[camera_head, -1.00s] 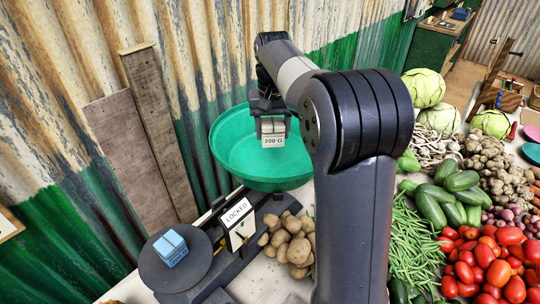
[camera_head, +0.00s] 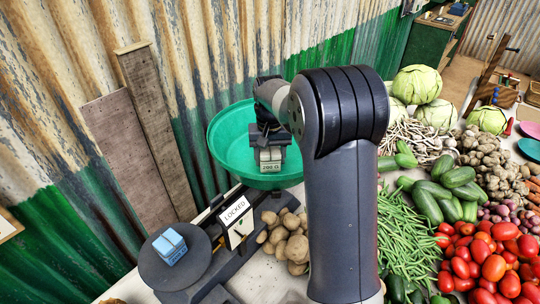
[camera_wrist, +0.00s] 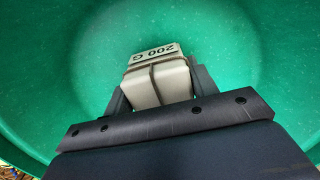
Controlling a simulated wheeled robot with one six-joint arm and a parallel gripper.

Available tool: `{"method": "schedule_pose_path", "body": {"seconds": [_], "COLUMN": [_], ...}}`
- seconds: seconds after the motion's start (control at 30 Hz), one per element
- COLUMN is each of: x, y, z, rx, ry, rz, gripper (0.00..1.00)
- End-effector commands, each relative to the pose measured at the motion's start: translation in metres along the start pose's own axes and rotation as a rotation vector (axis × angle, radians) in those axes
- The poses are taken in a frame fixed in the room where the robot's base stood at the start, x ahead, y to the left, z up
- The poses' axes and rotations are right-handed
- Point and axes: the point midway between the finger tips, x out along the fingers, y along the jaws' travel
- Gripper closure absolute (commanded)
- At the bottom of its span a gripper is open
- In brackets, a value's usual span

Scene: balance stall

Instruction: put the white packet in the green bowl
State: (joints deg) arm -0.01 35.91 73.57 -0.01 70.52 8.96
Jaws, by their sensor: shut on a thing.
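The white packet (camera_head: 270,156) carries a "200 G" label. My gripper (camera_head: 268,148) is shut on it, with one finger on each side. The green bowl (camera_head: 222,143) is part of the balance, against the wall. In the head view the packet appears low within the bowl's outline, near its front side. In the wrist view the packet (camera_wrist: 156,78) sits between the fingers with the green bowl (camera_wrist: 235,60) behind and around it. Whether the packet touches the bowl's floor cannot be told.
The balance has a dark plate (camera_head: 150,270) at left holding a blue packet (camera_head: 170,247). A "LOCKED" sign (camera_head: 237,218) stands between plate and bowl. Potatoes (camera_head: 285,240) lie in front of the bowl. Beans (camera_head: 405,245), cucumbers and tomatoes (camera_head: 490,262) crowd the right.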

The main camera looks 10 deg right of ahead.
Motion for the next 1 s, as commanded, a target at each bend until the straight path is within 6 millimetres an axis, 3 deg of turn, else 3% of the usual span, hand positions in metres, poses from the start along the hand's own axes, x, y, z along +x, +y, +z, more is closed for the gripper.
{"method": "schedule_pose_path", "body": {"seconds": [0.07, 0.1, 0.33, 0.67, 0.77, 1.0], "x": [0.002, 0.002, 0.002, -0.003, -0.015, -0.065], "y": [0.0, 0.0, 0.0, 0.0, 0.0, 0.0], "z": [0.0, 0.0, 0.0, 0.0, -0.001, -0.001], "rx": [0.0, 0.0, 0.0, 0.0, 0.0, 0.0], "ry": [0.001, 0.0, 0.0, 0.001, 0.005, 0.006], "rz": [0.0, 0.0, 0.0, 0.0, -0.001, -0.001], "gripper": [0.77, 0.44, 0.25, 0.24, 0.24, 0.24]}}
